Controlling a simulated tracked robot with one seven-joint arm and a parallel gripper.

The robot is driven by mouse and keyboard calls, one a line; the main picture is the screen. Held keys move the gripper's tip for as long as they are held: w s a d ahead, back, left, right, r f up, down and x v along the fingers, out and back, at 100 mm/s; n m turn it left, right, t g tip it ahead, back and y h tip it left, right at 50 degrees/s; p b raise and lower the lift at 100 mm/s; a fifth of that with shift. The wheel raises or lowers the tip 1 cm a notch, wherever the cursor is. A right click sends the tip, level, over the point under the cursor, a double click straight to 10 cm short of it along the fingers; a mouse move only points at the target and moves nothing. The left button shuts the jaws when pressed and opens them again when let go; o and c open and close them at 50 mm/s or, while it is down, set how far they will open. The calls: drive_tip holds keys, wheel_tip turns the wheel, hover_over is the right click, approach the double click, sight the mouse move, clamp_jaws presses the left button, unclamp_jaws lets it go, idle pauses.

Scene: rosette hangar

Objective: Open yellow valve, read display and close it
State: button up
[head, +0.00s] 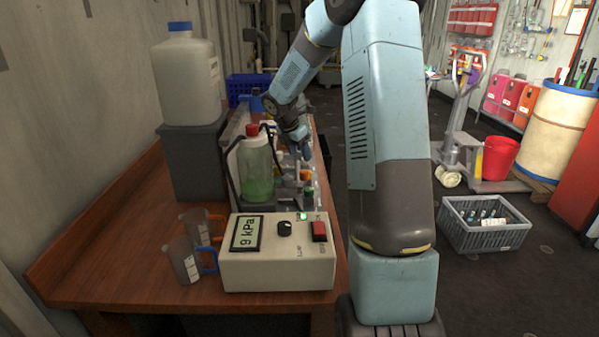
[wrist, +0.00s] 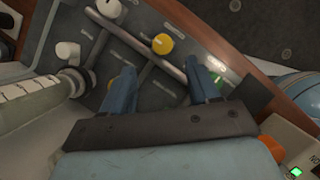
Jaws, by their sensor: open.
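The yellow valve (wrist: 162,44) has a round knob on a dark panel with pipes in the wrist view. My gripper (wrist: 160,66) is open, its two blue fingers pointing at the panel and spread apart. The yellow knob lies just beyond the fingertips, in line with the gap between them, with nothing held. In the head view my gripper (head: 300,150) hangs over the valve panel on the bench, and I cannot clearly make out the yellow knob there. The display (head: 247,233) on the beige box (head: 278,262) reads 9 kPa.
White knobs (wrist: 68,50) and a green knob (wrist: 218,80) sit near the yellow one. A bottle with green liquid (head: 256,170) and a large canister (head: 186,80) stand beside the panel. Two measuring jugs (head: 183,262) stand by the box on the wooden bench (head: 110,220).

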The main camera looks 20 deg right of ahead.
drive_tip(key=x, duration=0.9)
drive_tip(key=shift+d, duration=0.1)
